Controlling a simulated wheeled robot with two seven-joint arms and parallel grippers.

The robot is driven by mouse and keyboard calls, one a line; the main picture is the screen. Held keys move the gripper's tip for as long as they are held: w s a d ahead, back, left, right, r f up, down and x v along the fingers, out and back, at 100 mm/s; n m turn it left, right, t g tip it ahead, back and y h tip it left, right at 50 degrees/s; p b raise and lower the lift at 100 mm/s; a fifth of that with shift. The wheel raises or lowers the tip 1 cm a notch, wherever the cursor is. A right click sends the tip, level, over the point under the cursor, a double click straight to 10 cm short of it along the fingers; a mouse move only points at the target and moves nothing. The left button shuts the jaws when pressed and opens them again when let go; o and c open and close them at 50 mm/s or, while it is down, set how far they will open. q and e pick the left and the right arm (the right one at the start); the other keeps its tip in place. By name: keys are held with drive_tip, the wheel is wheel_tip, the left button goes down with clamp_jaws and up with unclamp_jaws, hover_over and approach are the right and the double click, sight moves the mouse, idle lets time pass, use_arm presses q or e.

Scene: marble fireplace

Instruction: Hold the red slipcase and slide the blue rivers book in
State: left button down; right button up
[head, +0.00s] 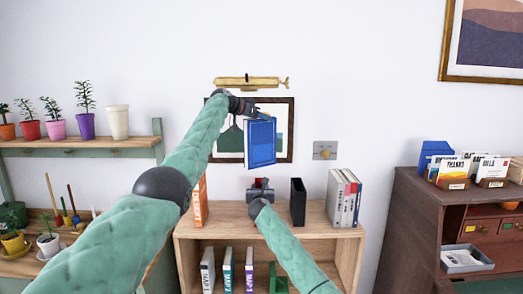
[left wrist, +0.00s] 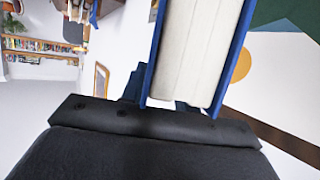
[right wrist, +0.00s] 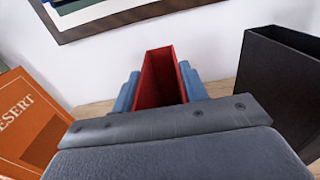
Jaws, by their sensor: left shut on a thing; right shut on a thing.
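The blue book (head: 261,145) hangs in the air in front of the framed picture, held at its top by my left gripper (head: 250,112). In the left wrist view the book's pale page block (left wrist: 193,50) lies between two blue covers, with the gripper's fingers on either side. The red slipcase (right wrist: 158,78) stands on the bookcase top, its open side showing in the right wrist view. My right gripper (head: 261,184) is shut on the slipcase, one finger on each side, and mostly hides it in the head view. The book is above the slipcase and apart from it.
A black slipcase (head: 298,202) stands just right of my right gripper, with several pale books (head: 343,198) farther right. An orange book (head: 200,202) stands to the left. The wooden bookcase top (head: 230,222) has bare room between them. A brass wall ornament (head: 250,83) hangs above my left gripper.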

sight(260, 136)
use_arm(q)
drive_tip(key=f+n+t, duration=0.1)
drive_tip(key=f+n+t+y, duration=0.1)
drive_tip(key=w+f+n+y, duration=0.1)
drive_tip(key=shift+a+f+t, duration=0.35)
drive_tip(key=shift+a+t, duration=0.05)
drive_tip(key=shift+w+a+f+n+t+y, duration=0.15)
drive_tip(key=shift+f+n+t+y, duration=0.2)
drive_tip(key=shift+n+y, duration=0.15)
drive_tip(key=shift+w+a+f+n+t+y, duration=0.15)
drive_tip(key=shift+f+n+t+y, duration=0.15)
drive_tip(key=shift+n+t+y, duration=0.15)
drive_tip(key=shift+w+a+f+n+t+y, duration=0.1)
drive_tip(key=shift+f+n+t+y, duration=0.15)
drive_tip(key=shift+n+y, duration=0.25)
drive_tip(key=shift+a+f+n+t+y, duration=0.1)
drive_tip(key=shift+n+t+y, duration=0.15)
drive_tip(key=shift+n+y, duration=0.15)
drive_tip(key=n+y, duration=0.2)
drive_tip(key=shift+f+n+t+y, duration=0.1)
drive_tip(key=shift+n+t+y, duration=0.15)
drive_tip(key=shift+t+y, duration=0.15)
drive_tip(key=shift+s+d+r+n+y, duration=0.2)
drive_tip(key=shift+s+n+y, duration=0.2)
drive_tip(key=shift+n+y, duration=0.3)
drive_tip(key=shift+s+d+r+n+y, duration=0.15)
drive_tip(key=shift+s+n+y, duration=0.25)
drive_tip(key=shift+n+y, duration=0.3)
drive_tip(key=shift+f, duration=0.1)
drive_tip(key=shift+f, duration=0.95)
